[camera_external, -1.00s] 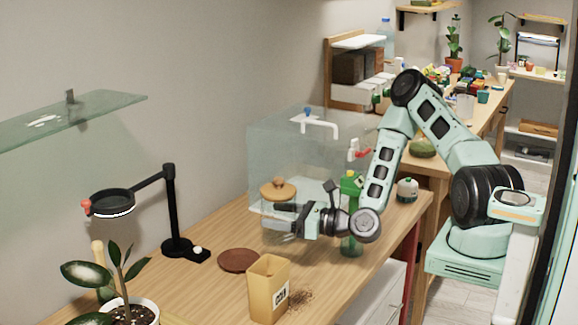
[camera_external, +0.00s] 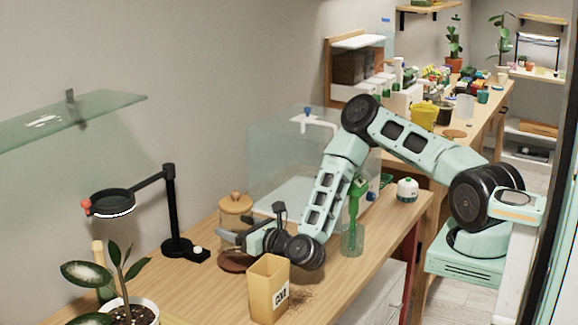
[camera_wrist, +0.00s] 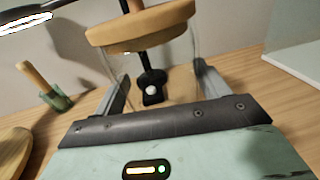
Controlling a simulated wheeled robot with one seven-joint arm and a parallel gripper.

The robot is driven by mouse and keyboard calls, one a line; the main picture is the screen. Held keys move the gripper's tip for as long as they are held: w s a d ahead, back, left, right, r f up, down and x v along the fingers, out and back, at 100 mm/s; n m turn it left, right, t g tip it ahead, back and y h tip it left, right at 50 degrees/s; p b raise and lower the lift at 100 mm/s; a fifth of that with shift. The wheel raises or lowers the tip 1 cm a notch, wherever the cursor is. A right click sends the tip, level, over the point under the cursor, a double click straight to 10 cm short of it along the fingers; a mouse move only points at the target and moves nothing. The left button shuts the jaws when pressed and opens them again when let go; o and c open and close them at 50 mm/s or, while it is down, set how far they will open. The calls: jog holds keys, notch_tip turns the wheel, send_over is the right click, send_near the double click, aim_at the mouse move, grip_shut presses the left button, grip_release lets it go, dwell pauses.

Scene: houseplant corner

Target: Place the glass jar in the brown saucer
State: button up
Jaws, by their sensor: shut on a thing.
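The glass jar (camera_external: 236,222) has a round wooden lid and stands upright in the external view, above the brown saucer (camera_external: 232,266). My gripper (camera_external: 229,239) is shut on the jar, low on its body. In the wrist view the clear jar (camera_wrist: 178,57) is between the two fingers of my gripper (camera_wrist: 160,86), its lid at the top. The fingers hide the jar's bottom in the external view, so I cannot tell whether it touches the saucer.
A yellow bin (camera_external: 267,290) stands just in front of my gripper, with spilled soil beside it. A black lamp stand (camera_external: 172,215) is behind left, and a potted plant (camera_external: 130,312) front left. A green bottle (camera_external: 353,215) and a clear tank (camera_external: 275,150) are to the right and behind.

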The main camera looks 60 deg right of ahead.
notch_tip(320, 180, down, 3)
jog(key=shift+f+p, duration=0.1)
jog(key=shift+p, duration=0.3)
jog(key=shift+f, duration=0.2)
jog(key=shift+f, duration=0.2)
jog(key=o, duration=2)
jog(key=shift+r, duration=0.1)
